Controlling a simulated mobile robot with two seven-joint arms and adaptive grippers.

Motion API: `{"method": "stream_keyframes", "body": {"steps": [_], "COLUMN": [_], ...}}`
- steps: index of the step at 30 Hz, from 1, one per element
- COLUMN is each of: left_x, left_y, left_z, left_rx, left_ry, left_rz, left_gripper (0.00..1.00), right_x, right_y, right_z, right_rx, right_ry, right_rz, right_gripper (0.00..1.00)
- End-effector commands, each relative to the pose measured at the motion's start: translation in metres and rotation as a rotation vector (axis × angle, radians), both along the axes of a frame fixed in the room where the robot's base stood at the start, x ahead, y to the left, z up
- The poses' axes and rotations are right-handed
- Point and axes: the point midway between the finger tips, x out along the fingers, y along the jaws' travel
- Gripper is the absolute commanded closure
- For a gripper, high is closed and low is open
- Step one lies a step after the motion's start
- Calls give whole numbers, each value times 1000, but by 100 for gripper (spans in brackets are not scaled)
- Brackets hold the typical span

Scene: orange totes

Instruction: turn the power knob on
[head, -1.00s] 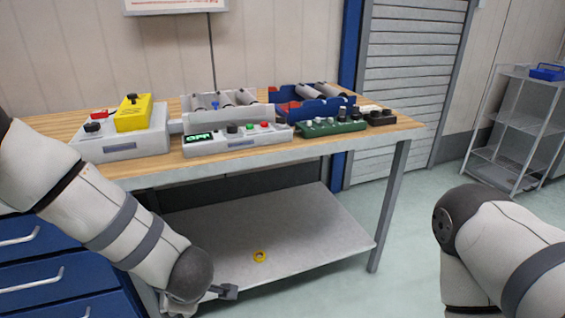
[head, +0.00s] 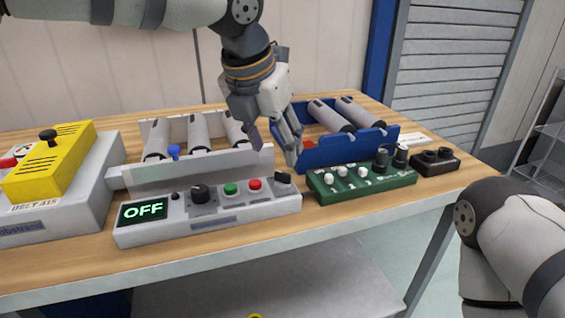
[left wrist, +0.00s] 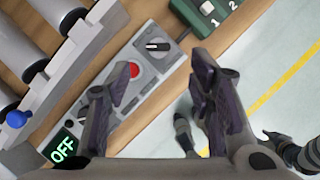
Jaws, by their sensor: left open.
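A light grey control box (head: 215,222) with a lit display (head: 143,211) reading OFF stands near the bench's front edge. It carries a round black knob (head: 203,193), a green button (head: 231,189), a red button (head: 255,184) and a black rotary knob (head: 283,178) at its right end. The left wrist view shows this right-end knob (left wrist: 157,46) with a white pointer mark, beside the red button (left wrist: 134,70). My left gripper (head: 274,146) is open and empty, pointing down above and behind the box's right part. My right gripper is out of view.
A grey conveyor with rollers (head: 197,131) and a blue one (head: 350,147) stand behind. A green switch box (head: 362,181) and a small black box (head: 435,162) are to the right. A yellow-topped unit (head: 50,160) is at left.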

Motion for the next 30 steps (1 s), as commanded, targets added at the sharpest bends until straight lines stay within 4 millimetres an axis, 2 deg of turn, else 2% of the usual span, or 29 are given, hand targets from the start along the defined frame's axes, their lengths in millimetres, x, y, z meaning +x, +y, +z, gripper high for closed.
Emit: {"method": "stream_keyframes", "body": {"steps": [1,7,12,19,20,26,30], "left_x": [5,20,25,26,26,26,26], "left_y": [-2,-9,-12,-12,-12,-12,-12], "left_z": [-19,-57,-70,-70,-70,-70,-70], "left_rx": [3,3,3,3,3,3,2], "left_ry": [10,6,2,0,0,0,0], "left_rz": [0,0,0,-1,-1,-1,-2], "left_gripper": [52,52,52,52,54,99,100], "right_x": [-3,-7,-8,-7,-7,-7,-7], "right_y": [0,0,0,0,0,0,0], "right_z": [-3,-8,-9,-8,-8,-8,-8], "right_rx": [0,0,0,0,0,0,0], "right_ry": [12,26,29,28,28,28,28], "right_rz": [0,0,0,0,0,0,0], "right_gripper": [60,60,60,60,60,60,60]}}
